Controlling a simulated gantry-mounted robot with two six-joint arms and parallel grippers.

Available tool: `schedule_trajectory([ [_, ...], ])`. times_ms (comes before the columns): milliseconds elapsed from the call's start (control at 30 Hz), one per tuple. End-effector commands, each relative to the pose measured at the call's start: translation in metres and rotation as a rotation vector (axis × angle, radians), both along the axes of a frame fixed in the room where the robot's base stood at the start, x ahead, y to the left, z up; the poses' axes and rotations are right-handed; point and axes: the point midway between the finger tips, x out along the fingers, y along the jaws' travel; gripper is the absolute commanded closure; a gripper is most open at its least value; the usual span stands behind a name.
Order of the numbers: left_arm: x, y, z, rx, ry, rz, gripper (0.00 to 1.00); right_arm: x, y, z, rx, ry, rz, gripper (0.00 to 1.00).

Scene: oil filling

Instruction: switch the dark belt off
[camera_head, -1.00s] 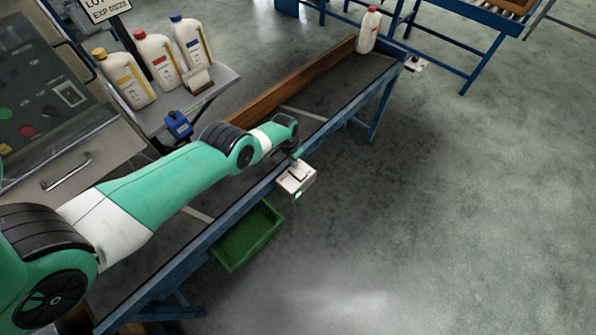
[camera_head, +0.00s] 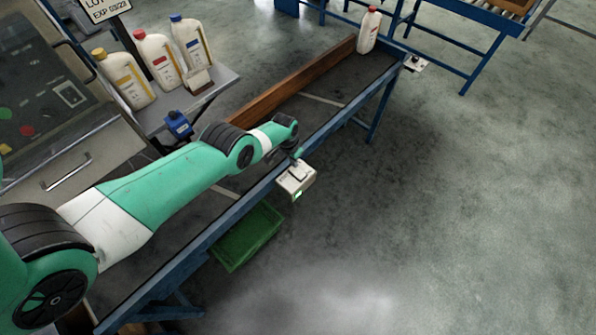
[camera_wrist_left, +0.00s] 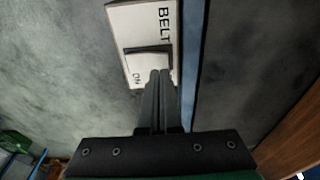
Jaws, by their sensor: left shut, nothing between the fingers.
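The dark belt (camera_head: 345,78) runs from lower left to upper right in a blue frame. Its pale switch box (camera_head: 296,181) hangs on the frame's near side, with a small green light glowing on it. In the left wrist view the switch box (camera_wrist_left: 129,25) reads "BELT" and "ON", with a dark-edged rocker (camera_wrist_left: 148,60) between the words. My left gripper (camera_head: 297,161) is over the box, shut and empty. Its fingertips (camera_wrist_left: 159,74) are at the rocker's ON end; I cannot tell whether they touch. My right gripper is not in view.
A white bottle with a red cap (camera_head: 369,30) stands at the belt's far end. A brown guide rail (camera_head: 295,85) lines the belt. Several bottles stand on a side shelf (camera_head: 222,78). A green crate (camera_head: 246,237) sits below. The floor at right is clear.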

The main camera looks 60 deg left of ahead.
Motion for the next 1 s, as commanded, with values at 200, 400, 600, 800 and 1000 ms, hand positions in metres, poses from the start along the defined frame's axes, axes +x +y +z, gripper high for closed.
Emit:
schedule_trajectory([
  [200,0.000,0.000,-0.001,0.000,0.000,0.000,1.00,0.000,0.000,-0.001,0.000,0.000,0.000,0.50],
  [400,0.000,0.000,-0.004,0.000,0.000,0.000,1.00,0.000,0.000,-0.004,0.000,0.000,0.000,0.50],
  [600,0.000,0.000,-0.007,0.000,0.000,0.000,1.00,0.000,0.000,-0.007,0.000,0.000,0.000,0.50],
  [800,0.000,0.000,-0.010,0.000,0.000,0.000,1.00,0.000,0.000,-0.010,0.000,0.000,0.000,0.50],
  [1000,0.000,0.000,-0.013,0.000,0.000,0.000,1.00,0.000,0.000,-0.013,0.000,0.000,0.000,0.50],
])
